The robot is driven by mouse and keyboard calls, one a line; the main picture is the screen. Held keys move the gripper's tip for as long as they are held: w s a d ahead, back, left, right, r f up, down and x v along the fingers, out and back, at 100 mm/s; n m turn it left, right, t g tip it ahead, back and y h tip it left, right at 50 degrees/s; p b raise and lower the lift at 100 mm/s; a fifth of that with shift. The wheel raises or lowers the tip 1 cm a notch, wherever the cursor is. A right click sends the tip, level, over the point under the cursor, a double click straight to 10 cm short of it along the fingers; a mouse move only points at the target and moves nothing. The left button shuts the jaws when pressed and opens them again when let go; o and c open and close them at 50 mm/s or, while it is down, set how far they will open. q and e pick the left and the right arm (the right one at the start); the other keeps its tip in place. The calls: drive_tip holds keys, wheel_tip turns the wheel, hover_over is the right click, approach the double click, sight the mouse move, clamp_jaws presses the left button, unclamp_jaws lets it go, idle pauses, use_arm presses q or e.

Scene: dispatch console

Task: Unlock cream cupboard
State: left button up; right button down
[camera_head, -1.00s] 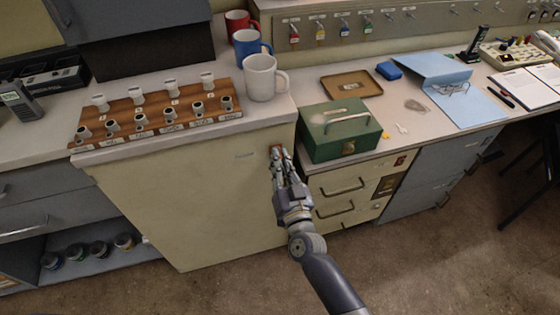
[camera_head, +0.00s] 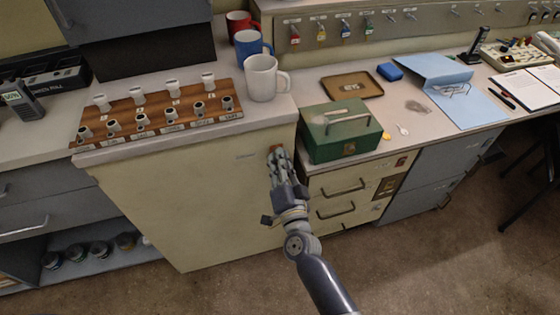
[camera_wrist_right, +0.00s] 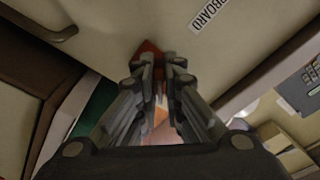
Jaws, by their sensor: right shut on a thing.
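The cream cupboard (camera_head: 190,200) stands at the left centre with its door shut. My right gripper (camera_head: 277,160) is at the upper right of the cupboard door, its fingertips close to the face. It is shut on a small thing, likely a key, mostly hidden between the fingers. In the right wrist view the fingertips (camera_wrist_right: 160,75) point at the door, and a red-brown plate or tag (camera_wrist_right: 149,48) shows just behind them. The keyhole is hidden. A label ending in "BOARD" (camera_wrist_right: 209,14) is on the door. My left gripper is out of view.
A green cash box (camera_head: 340,132) stands on the counter close to the right of my gripper. Mugs (camera_head: 262,78) and a wooden rack (camera_head: 160,120) stand on the cupboard top. Tagged keys (camera_head: 320,32) hang at the back. Drawers (camera_head: 345,187) are right of the cupboard.

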drive_tip(key=shift+w+r, duration=0.15)
drive_tip(key=shift+r, duration=0.2)
drive_tip(key=m, duration=0.3)
drive_tip(key=shift+a, duration=0.1)
drive_tip(key=shift+r+m, duration=0.15)
drive_tip(key=shift+m, duration=1.65)
drive_tip(key=m, duration=0.3)
drive_tip(key=shift+a+g+h+p, duration=0.1)
drive_tip(key=shift+g+h+p, duration=0.2)
drive_tip(key=shift+h+p, duration=0.1)
